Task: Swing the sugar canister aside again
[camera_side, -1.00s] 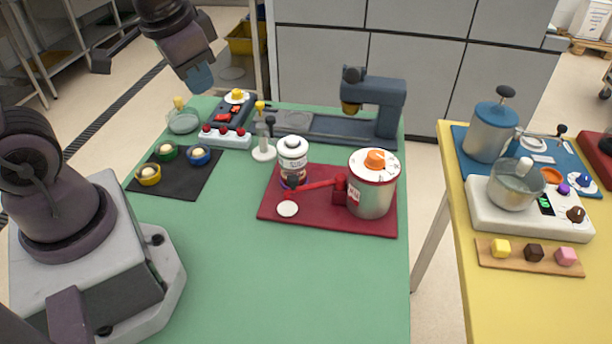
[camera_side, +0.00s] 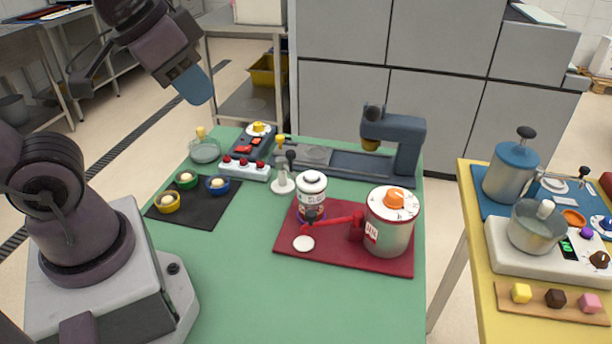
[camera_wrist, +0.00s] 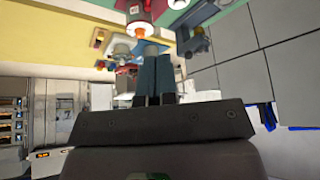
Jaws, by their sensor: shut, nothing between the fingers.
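A white-lidded canister (camera_side: 312,190) with a printed label stands upright on the red mat (camera_side: 345,255); its print is too small to read. A larger steel canister (camera_side: 392,225) with an orange knob stands right of it, and a red lever arm (camera_side: 338,220) runs left from it in front of the white-lidded one. I cannot tell which is the sugar canister. My gripper (camera_side: 202,92) is shut and empty, high beyond the table's far left edge, well away from both. Its blue fingers (camera_wrist: 152,50) show together in the wrist view, with the orange knob (camera_wrist: 138,29) beyond.
A black mat (camera_side: 195,205) with several small bowls lies left of the red mat. A white strip with red buttons (camera_side: 245,170), a small lever stand (camera_side: 283,180) and a dark blue press (camera_side: 400,150) stand behind. The green table's front (camera_side: 290,305) is clear.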

